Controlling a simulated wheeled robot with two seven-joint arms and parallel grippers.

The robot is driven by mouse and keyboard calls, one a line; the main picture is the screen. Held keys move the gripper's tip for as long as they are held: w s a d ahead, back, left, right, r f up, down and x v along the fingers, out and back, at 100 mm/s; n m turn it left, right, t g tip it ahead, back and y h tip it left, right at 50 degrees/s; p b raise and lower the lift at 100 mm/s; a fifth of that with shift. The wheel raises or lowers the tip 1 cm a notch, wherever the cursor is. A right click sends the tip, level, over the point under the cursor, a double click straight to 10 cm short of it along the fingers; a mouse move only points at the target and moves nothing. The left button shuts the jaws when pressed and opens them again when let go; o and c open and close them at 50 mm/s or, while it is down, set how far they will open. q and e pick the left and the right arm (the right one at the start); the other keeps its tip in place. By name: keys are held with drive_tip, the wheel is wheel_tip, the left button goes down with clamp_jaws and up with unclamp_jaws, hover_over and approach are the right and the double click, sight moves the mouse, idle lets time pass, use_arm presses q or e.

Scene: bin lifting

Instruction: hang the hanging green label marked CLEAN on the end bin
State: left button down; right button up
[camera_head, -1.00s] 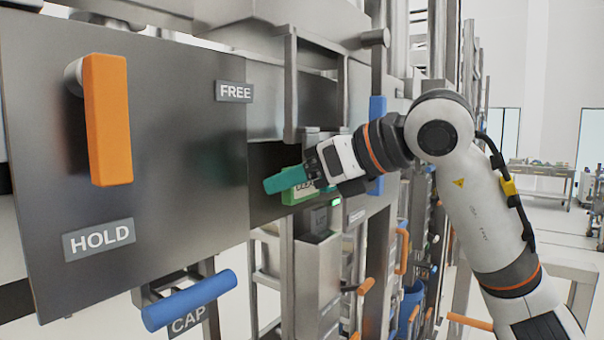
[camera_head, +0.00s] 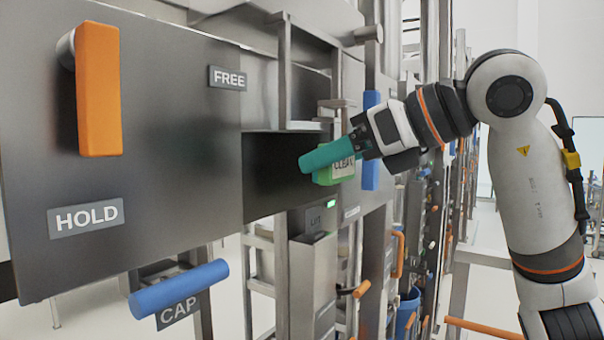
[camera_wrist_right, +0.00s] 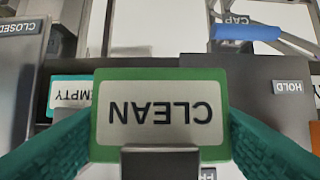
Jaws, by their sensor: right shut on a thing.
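The green label marked CLEAN (camera_head: 343,168) is in the head view, in front of the dark opening right of the large panel. My right gripper (camera_head: 325,157) has teal fingers and is shut on the label. In the right wrist view the label (camera_wrist_right: 160,112) is upside down, a pale plate with a green border, with a teal finger on each side. A grey piece overlaps its lower edge. I cannot tell which part is the end bin. My left gripper is not in view.
A large grey panel (camera_head: 150,170) with an orange handle (camera_head: 99,90) fills the left. A blue CAP handle (camera_head: 180,288) juts out below it. A box with a green light (camera_head: 331,204) stands under the opening. An EMPTY label (camera_wrist_right: 72,94) shows behind in the wrist view.

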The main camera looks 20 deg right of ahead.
use_arm(q)
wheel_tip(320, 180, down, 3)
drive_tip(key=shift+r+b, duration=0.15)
drive_tip(key=shift+b, duration=0.8)
use_arm(e)
drive_tip(key=s+d, duration=0.7)
drive_tip(key=s, duration=0.2)
drive_tip(key=shift+s+r, duration=0.15)
drive_tip(key=shift+r, duration=0.25)
drive_tip(key=shift+d, duration=0.15)
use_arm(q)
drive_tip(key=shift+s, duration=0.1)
use_arm(e)
drive_tip(key=s+d, duration=0.4)
drive_tip(key=s, duration=0.1)
drive_tip(key=shift+s+d, duration=0.15)
drive_tip(key=shift+s, duration=0.15)
drive_tip(key=shift+w, duration=0.1)
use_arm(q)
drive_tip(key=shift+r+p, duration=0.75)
use_arm(e)
drive_tip(key=s+d, duration=0.7)
drive_tip(key=s, duration=0.2)
drive_tip(key=shift+s+d, duration=0.2)
drive_tip(key=shift+s, duration=0.1)
